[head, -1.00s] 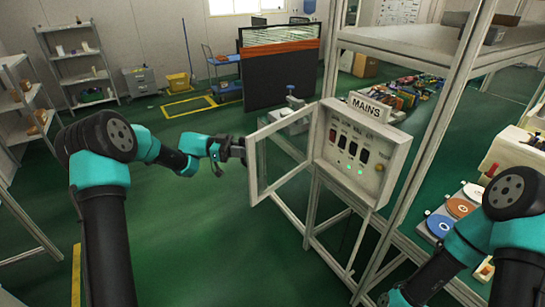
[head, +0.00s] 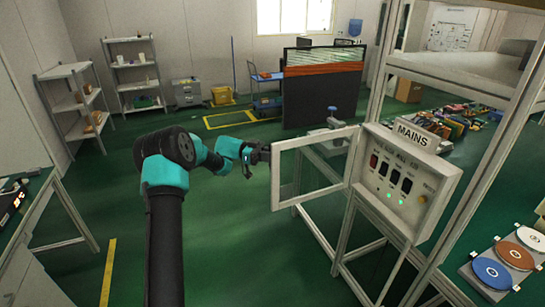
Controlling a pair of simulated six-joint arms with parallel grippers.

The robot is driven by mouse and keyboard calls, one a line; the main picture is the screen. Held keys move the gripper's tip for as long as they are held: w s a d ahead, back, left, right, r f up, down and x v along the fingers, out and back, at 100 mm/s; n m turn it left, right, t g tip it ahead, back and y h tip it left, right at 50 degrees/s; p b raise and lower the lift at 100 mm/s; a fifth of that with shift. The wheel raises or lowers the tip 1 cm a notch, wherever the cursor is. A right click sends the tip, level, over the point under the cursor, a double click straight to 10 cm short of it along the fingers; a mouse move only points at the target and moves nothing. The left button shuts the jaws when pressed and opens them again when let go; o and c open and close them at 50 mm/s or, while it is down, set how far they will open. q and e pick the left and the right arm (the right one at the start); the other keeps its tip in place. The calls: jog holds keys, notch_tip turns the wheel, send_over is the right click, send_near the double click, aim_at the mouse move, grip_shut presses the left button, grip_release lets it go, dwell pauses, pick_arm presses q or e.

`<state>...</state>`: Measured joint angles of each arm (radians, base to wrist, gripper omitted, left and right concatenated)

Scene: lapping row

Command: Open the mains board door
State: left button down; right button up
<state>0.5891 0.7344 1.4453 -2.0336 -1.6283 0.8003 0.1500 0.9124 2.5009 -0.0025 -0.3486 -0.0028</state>
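The mains board (head: 405,185) is a pale box on a frame post, with a MAINS sign (head: 413,135) on top, dark switches and lit green lamps. Its door (head: 313,139), a pale frame with a clear pane, stands open, swung out to the left of the box. My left gripper (head: 262,153) is at the door's free left edge, near its upper corner. The fingertips are small and dark here, so I cannot tell whether they grip the edge or only touch it. My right gripper is out of view.
The metal frame (head: 380,90) carrying the board has a shelf above. Coloured discs on a tray (head: 470,272) lie at lower right. A dark screen (head: 320,95) stands behind the door. Green floor (head: 240,240) is clear below the door and my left arm.

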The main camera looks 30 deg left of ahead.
pick_arm(q)
jog(key=c, duration=1.1)
grip_release()
jog(key=shift+d, duration=0.1)
jog(key=v, duration=1.7)
jog(key=shift+a, duration=0.2)
